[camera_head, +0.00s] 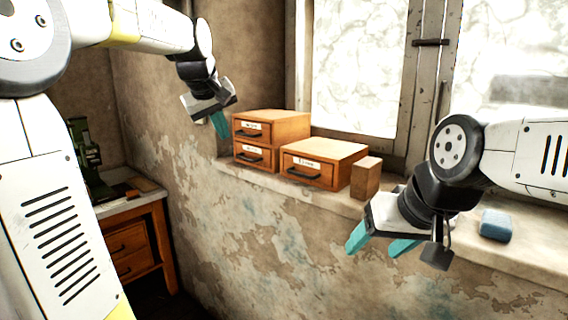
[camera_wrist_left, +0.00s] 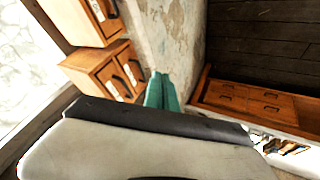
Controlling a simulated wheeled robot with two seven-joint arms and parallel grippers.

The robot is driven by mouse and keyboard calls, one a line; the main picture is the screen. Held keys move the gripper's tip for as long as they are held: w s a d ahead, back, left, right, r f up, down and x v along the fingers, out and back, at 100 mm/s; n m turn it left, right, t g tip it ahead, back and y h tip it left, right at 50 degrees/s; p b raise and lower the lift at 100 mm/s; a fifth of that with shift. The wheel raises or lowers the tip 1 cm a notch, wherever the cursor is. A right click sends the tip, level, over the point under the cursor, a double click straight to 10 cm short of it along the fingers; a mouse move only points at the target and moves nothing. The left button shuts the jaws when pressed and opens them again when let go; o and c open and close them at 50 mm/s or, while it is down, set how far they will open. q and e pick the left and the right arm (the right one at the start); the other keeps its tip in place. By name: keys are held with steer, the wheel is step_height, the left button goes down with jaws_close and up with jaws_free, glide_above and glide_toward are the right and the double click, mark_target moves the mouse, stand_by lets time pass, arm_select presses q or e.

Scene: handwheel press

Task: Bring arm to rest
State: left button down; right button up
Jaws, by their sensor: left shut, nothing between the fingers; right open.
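My left gripper (camera_head: 219,124) is raised in front of the wall, to the left of the stacked wooden drawer boxes in the head view. Its teal fingers are shut with nothing between them; they also show in the left wrist view (camera_wrist_left: 161,92). My right gripper (camera_head: 376,240) is at the right, in front of the window sill. Its two teal fingers are apart and empty, pointing down and left.
Small wooden drawer units (camera_head: 270,138) and a single drawer box (camera_head: 323,163) stand on the sill, with a wooden block (camera_head: 366,178) beside them. A blue sponge-like block (camera_head: 496,225) lies at the right. A wooden desk (camera_head: 135,205) with a dark green device (camera_head: 86,145) stands at the left.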

arm_select(q)
steer(key=s+d+f+m, duration=0.1)
steer(key=s+f+m, duration=0.1)
steer(key=s+f, duration=0.3)
steer(key=s+d+f+m+h, duration=0.1)
steer(key=s+f, duration=0.3)
steer(key=s, duration=0.8)
steer(key=s+d+f+m+g, duration=0.1)
steer(key=s+d+f+m, duration=0.1)
steer(key=s+f, duration=0.3)
steer(key=s+m, duration=0.1)
steer(key=s, duration=0.3)
steer(key=shift+s+d+f+m, duration=0.15)
steer(key=shift+s+f+m, duration=0.1)
steer(key=shift+f+m, duration=0.15)
steer(key=c, duration=2.1)
jaws_free()
steer(key=shift+r, duration=0.1)
